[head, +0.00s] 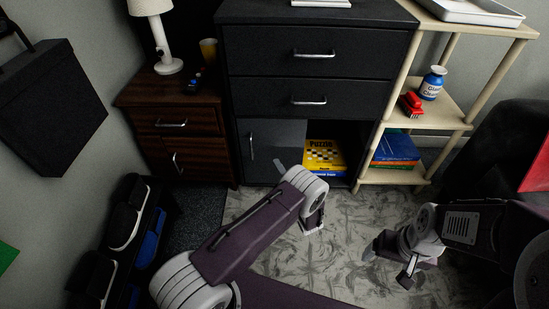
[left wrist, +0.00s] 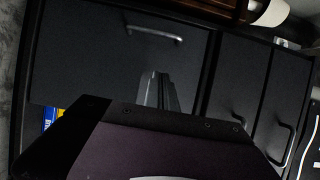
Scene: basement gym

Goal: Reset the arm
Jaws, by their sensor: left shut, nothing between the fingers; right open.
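My left arm reaches from the bottom of the head view toward the dark cabinet. My left gripper (head: 279,165) is shut and empty, its slim grey fingertips in front of the cabinet's lower panel (head: 265,135). In the left wrist view the shut fingers (left wrist: 158,92) point at that dark panel, which has a metal handle (left wrist: 155,35). I cannot tell whether they touch it. My right gripper (head: 387,268) is open and empty above the patterned floor at the lower right.
The black cabinet (head: 315,75) has an open lower compartment with a yellow puzzle box (head: 323,157). A wooden nightstand (head: 172,120) stands left. A light shelf (head: 450,118) on the right holds a red toy and a blue bottle. A dumbbell rack (head: 135,230) is at lower left.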

